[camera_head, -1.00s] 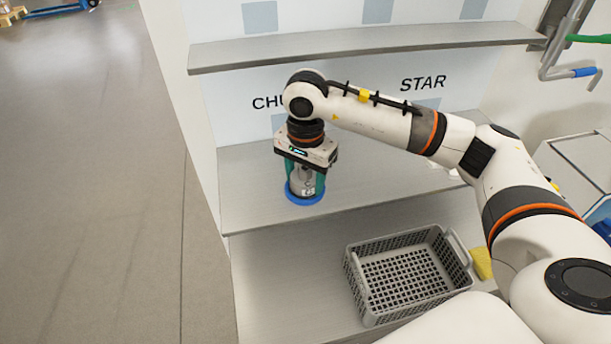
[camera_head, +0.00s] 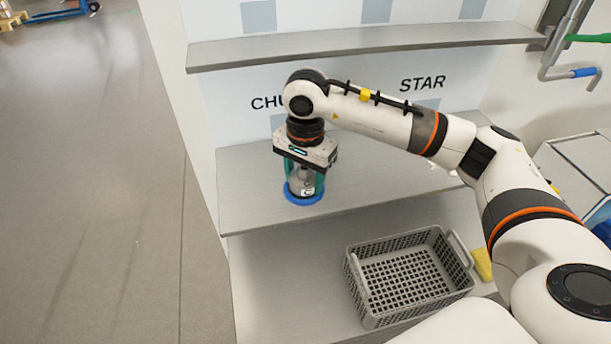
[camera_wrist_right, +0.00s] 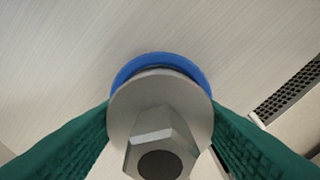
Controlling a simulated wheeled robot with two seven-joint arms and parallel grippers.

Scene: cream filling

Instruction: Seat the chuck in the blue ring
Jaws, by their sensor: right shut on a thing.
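The chuck (camera_head: 304,184) is a grey metal piece with a hexagonal top, upright between the green fingers of my right gripper (camera_head: 304,178). The right gripper points down and is shut on it. The blue ring (camera_head: 304,198) lies on the shelf under the chuck. In the right wrist view the chuck (camera_wrist_right: 160,118) covers most of the blue ring (camera_wrist_right: 160,59), whose far arc shows beyond it. Its near part is hidden, so I cannot tell whether the chuck is fully down in it. My left gripper is not in view.
A grey basket (camera_head: 408,278) stands on the lower surface in front. The metal shelf (camera_head: 390,178) right of the ring is mostly clear under my arm. An upper shelf (camera_head: 360,47) runs behind. A yellow item (camera_head: 482,264) lies beside the basket.

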